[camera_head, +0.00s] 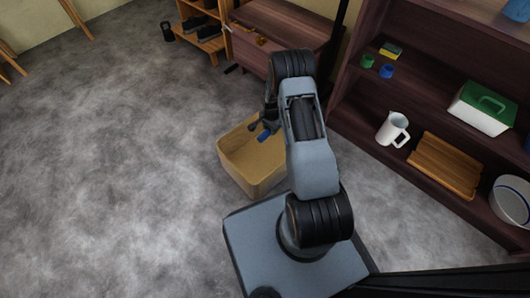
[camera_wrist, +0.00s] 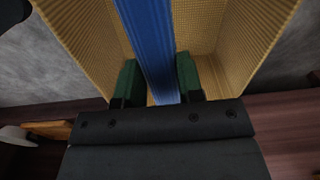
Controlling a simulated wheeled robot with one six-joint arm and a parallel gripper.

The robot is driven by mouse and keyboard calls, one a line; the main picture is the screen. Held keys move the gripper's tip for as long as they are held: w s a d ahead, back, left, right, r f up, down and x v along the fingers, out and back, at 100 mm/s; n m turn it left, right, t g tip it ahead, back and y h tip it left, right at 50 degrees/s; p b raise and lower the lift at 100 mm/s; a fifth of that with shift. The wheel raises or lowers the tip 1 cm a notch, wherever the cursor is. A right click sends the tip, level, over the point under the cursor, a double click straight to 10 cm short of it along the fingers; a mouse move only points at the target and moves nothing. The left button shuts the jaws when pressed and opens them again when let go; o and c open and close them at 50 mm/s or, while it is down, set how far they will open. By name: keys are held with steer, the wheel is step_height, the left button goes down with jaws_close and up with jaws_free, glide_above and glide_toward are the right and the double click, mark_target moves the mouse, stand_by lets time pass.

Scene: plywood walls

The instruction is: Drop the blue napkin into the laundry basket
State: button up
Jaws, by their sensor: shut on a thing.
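The blue napkin (camera_head: 264,136) hangs from my gripper (camera_head: 262,125) above the laundry basket (camera_head: 229,151). The basket is a tan, open-topped woven box on the floor beside my base. In the wrist view the napkin (camera_wrist: 152,45) is a long blue strip between the two green finger pads of my gripper (camera_wrist: 161,80), which is shut on it. The basket's woven walls (camera_wrist: 85,35) surround the napkin in that view. My arm hides part of the basket's right side in the head view.
A dark wooden shelf (camera_head: 350,112) on the right holds a white pitcher (camera_head: 393,129), a green-lidded box (camera_head: 482,108), a wooden tray (camera_head: 446,165) and a bowl (camera_head: 511,201). A wooden bench (camera_head: 285,22) stands behind the basket. The grey floor (camera_head: 110,150) at left is clear.

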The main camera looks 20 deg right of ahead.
steer(key=o, duration=1)
step_height(320, 180, up, 14)
steer(key=p, duration=0.5)
steer(key=shift+f, duration=0.1)
